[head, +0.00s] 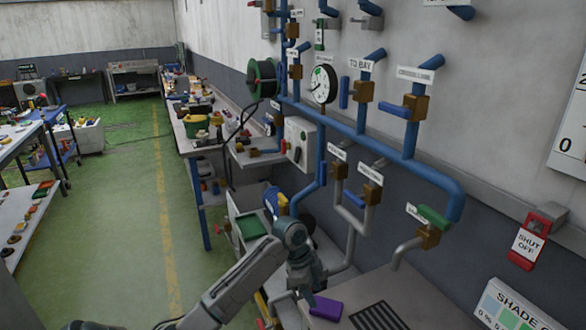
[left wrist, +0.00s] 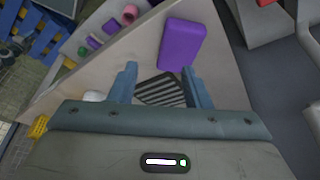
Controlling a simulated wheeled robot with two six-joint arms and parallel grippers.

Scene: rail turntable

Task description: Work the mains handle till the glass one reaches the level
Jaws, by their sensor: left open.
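Blue pipes on the right wall carry several valves with lever handles. One has a green handle (head: 433,217) above a brass body at the lower right; its label is too small to read. A blue handle (head: 394,110) sits under a long label, and another blue handle (head: 344,92) is by the label "TO BAY". I cannot tell which handle is the mains one, and no glass with a level is clear. My left gripper (head: 308,288) is low, left of and below the green handle. In the left wrist view its fingers (left wrist: 160,88) are apart and empty, above the bench. My right gripper is not in view.
A purple block (head: 326,307) lies on the bench beside a dark slatted grille (head: 378,317). A round gauge (head: 324,84) and a red "SHUT OFF" box (head: 530,243) are on the wall side. Grey pipes (head: 345,245) rise close to my arm. The green floor at left is open.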

